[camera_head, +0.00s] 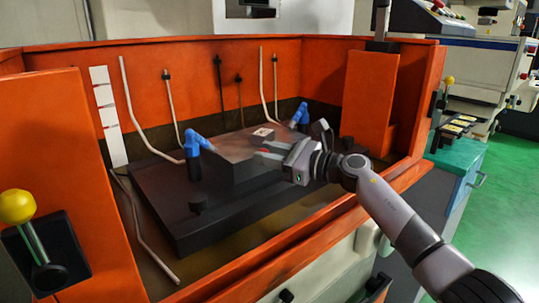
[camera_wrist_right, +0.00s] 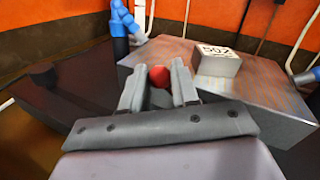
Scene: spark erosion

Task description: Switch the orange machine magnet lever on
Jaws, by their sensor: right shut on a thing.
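The orange machine (camera_head: 285,75) is an open-topped tank with a dark table (camera_head: 165,200) inside. A grey block (camera_head: 228,150) sits on this table and also shows in the right wrist view (camera_wrist_right: 275,95). My right gripper (camera_head: 264,153) reaches in from the right over the block's near side. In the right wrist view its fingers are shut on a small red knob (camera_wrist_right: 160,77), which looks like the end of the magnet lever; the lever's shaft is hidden. The knob barely shows in the head view. My left gripper is not in view.
A small white-topped block marked 502 (camera_wrist_right: 217,62) sits on the grey block, close to my right fingers. Blue nozzles (camera_head: 193,150) and thin pipes stand around it. A yellow-knobbed lever (camera_head: 18,207) is at the front left. The tank's front rim (camera_head: 285,250) lies below my arm.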

